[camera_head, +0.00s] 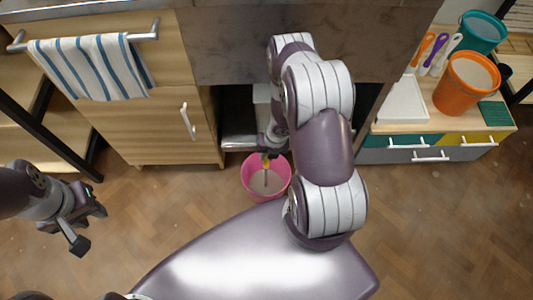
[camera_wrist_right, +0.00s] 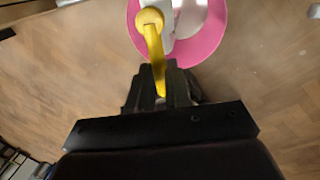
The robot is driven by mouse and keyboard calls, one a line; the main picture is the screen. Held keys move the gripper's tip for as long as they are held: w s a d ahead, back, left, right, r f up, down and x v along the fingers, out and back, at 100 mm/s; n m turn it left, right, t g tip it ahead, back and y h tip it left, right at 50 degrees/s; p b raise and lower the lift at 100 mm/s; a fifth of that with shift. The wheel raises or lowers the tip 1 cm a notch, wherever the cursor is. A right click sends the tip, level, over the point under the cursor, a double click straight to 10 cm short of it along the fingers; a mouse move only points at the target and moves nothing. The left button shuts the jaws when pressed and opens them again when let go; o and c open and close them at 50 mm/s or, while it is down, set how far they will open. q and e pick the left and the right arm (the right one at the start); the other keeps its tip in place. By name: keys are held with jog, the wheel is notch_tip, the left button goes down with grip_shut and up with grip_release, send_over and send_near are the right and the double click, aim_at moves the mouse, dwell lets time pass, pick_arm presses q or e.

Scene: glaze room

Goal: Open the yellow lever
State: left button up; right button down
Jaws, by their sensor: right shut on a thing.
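The yellow lever (camera_wrist_right: 153,42) shows in the right wrist view, with a round hub at the top and a handle running down between the fingers of my right gripper (camera_wrist_right: 162,85). My right gripper is shut on the handle. In the head view only a small bit of the yellow lever (camera_head: 266,161) shows beside my right gripper (camera_head: 268,155), above a pink bucket (camera_head: 248,186). My right arm hides much of the space behind it. My left gripper (camera_head: 88,222) is at the left over the floor, away from the lever, with its fingers apart and nothing between them.
The pink bucket stands on the wooden floor under the lever. A striped towel (camera_head: 90,66) hangs on a rail at the upper left, by a cabinet with a white handle (camera_head: 188,121). An orange bucket (camera_head: 455,97) and a teal bucket (camera_head: 484,27) stand on the right counter.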

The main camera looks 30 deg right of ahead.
jog(key=c, duration=1.1)
grip_release()
jog(key=shift+o, duration=0.2)
jog(key=p+v, duration=0.5)
jog(key=v, duration=0.7)
jog(key=shift+r+p, duration=0.3)
jog(key=shift+r, duration=0.05)
